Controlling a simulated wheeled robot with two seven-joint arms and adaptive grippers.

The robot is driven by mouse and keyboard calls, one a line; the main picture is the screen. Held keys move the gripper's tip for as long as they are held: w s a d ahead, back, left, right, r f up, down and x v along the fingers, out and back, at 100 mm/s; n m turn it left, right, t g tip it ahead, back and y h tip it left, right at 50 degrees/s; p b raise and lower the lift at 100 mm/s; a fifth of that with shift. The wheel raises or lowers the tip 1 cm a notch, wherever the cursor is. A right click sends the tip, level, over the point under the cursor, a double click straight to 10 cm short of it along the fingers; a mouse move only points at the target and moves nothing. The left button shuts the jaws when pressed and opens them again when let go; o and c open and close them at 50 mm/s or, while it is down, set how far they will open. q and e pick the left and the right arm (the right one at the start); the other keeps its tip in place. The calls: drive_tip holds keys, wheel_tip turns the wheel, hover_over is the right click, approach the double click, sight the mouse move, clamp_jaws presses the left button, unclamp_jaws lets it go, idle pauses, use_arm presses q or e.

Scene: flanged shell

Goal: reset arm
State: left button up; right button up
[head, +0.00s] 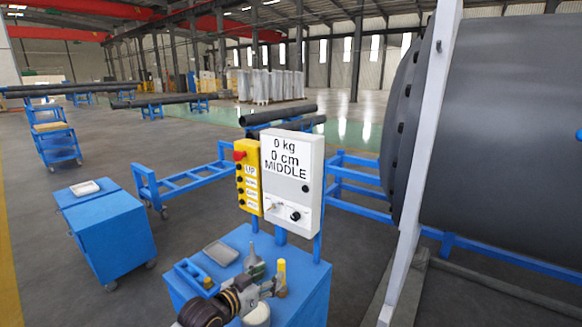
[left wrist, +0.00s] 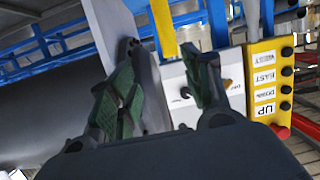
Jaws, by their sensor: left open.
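My left gripper (head: 267,277) is over the blue cart in the head view, in front of the control box, with its arm coming from the bottom. In the left wrist view its two green-padded fingers (left wrist: 165,92) stand apart with nothing between them. The large dark flanged shell (head: 500,130) lies on its side at the right; its dark curved side also shows in the left wrist view (left wrist: 65,112). My right gripper is not in view.
A white control box (head: 291,183) reading "0 kg, 0 cm, MIDDLE" and a yellow button panel (head: 248,180) stand behind the blue cart (head: 310,300). The cart holds a grey tray (head: 220,253) and a blue bin (head: 194,277). A white post (head: 425,150) stands before the shell.

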use_arm(q)
drive_tip(key=s+a+f+n+g+y, duration=0.1)
drive_tip(key=s+a+f+g+y, duration=0.3)
drive_tip(key=s, duration=0.5)
drive_tip(key=s+a+f+n+g+y, duration=0.1)
drive_tip(key=s+a+f+n+g, duration=0.1)
drive_tip(key=s+a+f, duration=0.6)
drive_tip(key=s+a+f+n+g+y, duration=0.1)
drive_tip(key=s+a+f+g+y, duration=0.2)
drive_tip(key=s, duration=0.8)
wheel_tip(320, 180, down, 32)
drive_tip(key=s, duration=0.2)
drive_tip(key=s+a+f+g, duration=0.1)
drive_tip(key=s+a+f, duration=0.1)
drive_tip(key=s+f, duration=0.8)
drive_tip(key=s+a+f+g, duration=0.1)
drive_tip(key=s+a+f, duration=0.1)
drive_tip(key=s+f, duration=0.8)
drive_tip(key=s, duration=0.2)
drive_tip(key=shift+s+a+f, duration=0.2)
drive_tip(key=shift+s+f, duration=0.1)
drive_tip(key=shift+s, duration=0.1)
